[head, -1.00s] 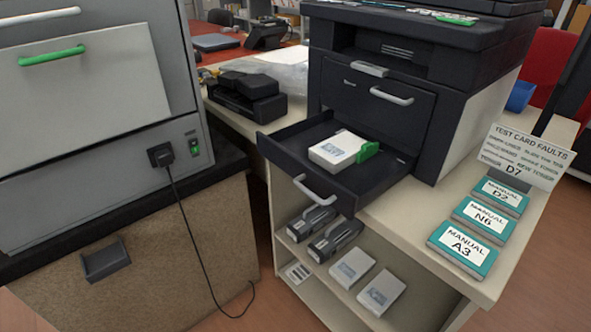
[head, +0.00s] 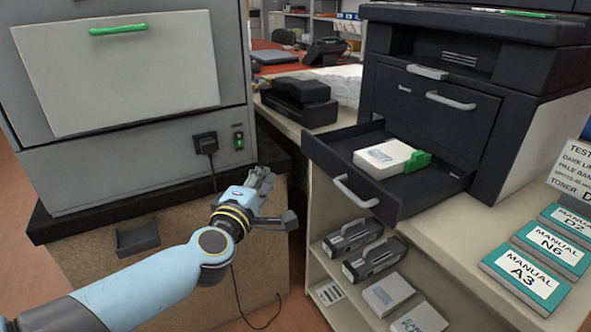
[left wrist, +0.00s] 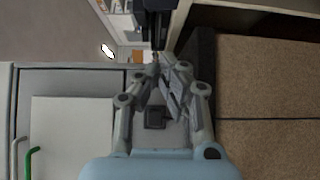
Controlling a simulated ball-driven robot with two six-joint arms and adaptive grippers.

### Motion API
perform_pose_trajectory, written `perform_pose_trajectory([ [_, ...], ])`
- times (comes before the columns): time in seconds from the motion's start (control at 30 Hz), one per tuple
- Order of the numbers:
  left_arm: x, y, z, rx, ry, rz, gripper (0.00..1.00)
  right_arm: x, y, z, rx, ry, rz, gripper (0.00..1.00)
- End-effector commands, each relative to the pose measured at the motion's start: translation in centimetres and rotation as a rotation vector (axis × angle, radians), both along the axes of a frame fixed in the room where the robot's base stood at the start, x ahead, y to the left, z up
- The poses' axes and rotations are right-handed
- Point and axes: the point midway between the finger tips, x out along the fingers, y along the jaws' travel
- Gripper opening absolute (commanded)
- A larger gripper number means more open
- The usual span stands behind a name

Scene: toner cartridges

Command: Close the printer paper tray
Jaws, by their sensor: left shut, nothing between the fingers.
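The dark paper tray (head: 318,150) of the black printer (head: 440,100) is pulled out towards the front left. A white paper stack (head: 384,158) with a green clip (head: 418,161) lies in it. The tray's pale handle (head: 354,192) is on its front. My left gripper (head: 268,182) is shut and empty, left of the tray front and apart from it, in front of the brown cabinet. In the left wrist view my left gripper's fingers (left wrist: 163,68) show close together. My right gripper is in no view.
A grey machine (head: 130,100) with a green handle stands at the left, its black cord hanging down. Manuals (head: 526,279) lie on the counter at right. Cartridges (head: 375,260) and white boxes (head: 388,294) sit on the shelf below the tray. A black device (head: 300,102) stands behind the tray.

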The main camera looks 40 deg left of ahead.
Motion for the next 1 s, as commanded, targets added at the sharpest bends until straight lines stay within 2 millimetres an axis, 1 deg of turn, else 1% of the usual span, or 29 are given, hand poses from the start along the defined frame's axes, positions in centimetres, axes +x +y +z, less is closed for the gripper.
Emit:
perform_pose_trajectory([
  [0.03, 0.4, 0.0, 0.0, 0.004, -0.019, -0.009, 0.00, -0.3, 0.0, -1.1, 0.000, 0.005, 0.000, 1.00],
  [0.17, 1.0, 0.3, -0.1, 0.012, -0.018, -0.011, 0.00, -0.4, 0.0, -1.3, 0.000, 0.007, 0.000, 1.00],
  [0.27, 2.1, 0.7, 0.0, 0.012, -0.019, -0.012, 0.00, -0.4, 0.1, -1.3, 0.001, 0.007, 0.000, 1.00],
  [0.67, 9.7, 3.9, -0.2, 0.015, -0.015, -0.011, 0.00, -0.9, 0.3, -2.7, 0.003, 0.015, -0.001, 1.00],
  [0.7, 10.4, 4.0, -0.2, 0.012, -0.017, -0.012, 0.00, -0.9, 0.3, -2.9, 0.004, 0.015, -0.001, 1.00],
  [0.8, 11.8, 3.1, -0.2, 0.011, -0.016, -0.013, 0.00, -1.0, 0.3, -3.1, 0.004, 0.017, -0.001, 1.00],
  [0.9, 12.7, 2.7, -0.2, 0.014, -0.015, -0.012, 0.00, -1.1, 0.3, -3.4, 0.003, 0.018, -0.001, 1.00],
  [1.0, 13.3, 2.5, -0.1, 0.013, -0.015, -0.012, 0.00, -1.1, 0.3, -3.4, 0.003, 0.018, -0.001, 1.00],
])
